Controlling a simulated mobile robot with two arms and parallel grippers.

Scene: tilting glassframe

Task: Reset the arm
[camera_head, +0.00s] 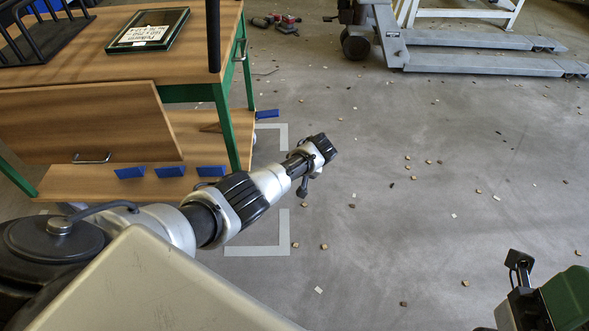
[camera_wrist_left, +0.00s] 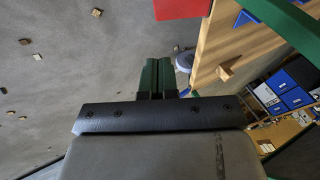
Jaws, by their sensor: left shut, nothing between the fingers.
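My left arm (camera_head: 240,200) reaches in from the left, and its wrist end (camera_head: 318,150) is over the bare floor, right of the wooden table. In the left wrist view my left gripper (camera_wrist_left: 158,78) shows its two green fingers side by side, shut and empty. The left fingers cannot be made out in the head view. A green and black part (camera_head: 545,300), apparently of my right arm, shows at the bottom right; its fingers are not visible. A dark-framed glass pane (camera_head: 150,29) with a white label lies on the table.
The wooden table (camera_head: 195,62) with green legs and a lower shelf (camera_head: 215,125) stands left, close to my left arm. A black rack (camera_head: 40,35) is on it. A pallet truck (camera_head: 470,63) stands at the back right. The floor between is open, with small scattered chips.

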